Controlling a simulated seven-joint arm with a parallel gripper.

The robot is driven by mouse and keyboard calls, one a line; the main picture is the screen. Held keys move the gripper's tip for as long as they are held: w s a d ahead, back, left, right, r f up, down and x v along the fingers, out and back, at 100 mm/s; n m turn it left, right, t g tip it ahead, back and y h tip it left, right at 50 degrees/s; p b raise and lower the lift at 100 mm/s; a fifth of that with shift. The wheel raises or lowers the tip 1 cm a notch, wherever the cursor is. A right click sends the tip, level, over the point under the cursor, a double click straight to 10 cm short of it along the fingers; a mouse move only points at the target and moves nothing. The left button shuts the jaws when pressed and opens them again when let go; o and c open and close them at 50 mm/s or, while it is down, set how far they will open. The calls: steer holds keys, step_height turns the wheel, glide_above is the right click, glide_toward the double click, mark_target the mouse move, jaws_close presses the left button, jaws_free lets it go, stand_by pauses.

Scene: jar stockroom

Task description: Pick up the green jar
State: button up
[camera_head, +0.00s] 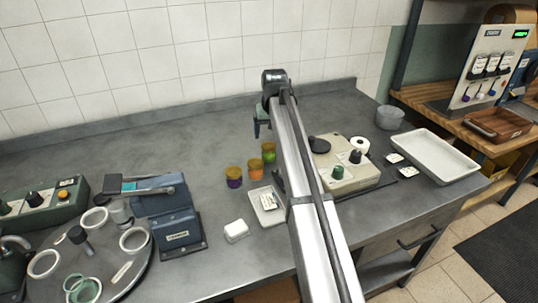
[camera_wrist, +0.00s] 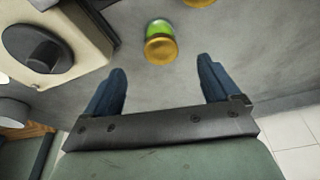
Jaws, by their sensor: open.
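The green jar (camera_wrist: 158,29) has a gold lid and lies ahead of my fingertips in the wrist view, near the top middle. It appears to be the farthest of the small group of jars in the head view (camera_head: 268,152), close beside my arm. My gripper (camera_wrist: 163,68) is open and empty, with its two blue fingers apart and the jar beyond the gap between them. In the head view my gripper (camera_head: 258,128) hangs past the jars, toward the wall, partly hidden by my arm.
A beige device with a dark knob (camera_head: 338,170) is to the right. A small tray (camera_head: 263,216) and a white block (camera_head: 236,231) are nearer. The counter behind the jars is clear.

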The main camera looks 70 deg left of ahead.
mark_target(269, 145)
steer(key=x, duration=0.7)
steer(key=shift+a+x, duration=0.15)
steer(key=shift+x, duration=1.1)
steer(key=shift+a+x, duration=0.2)
steer(key=shift+x, duration=1.1)
steer(key=shift+w+r, duration=0.1)
steer(key=c, duration=1.3)
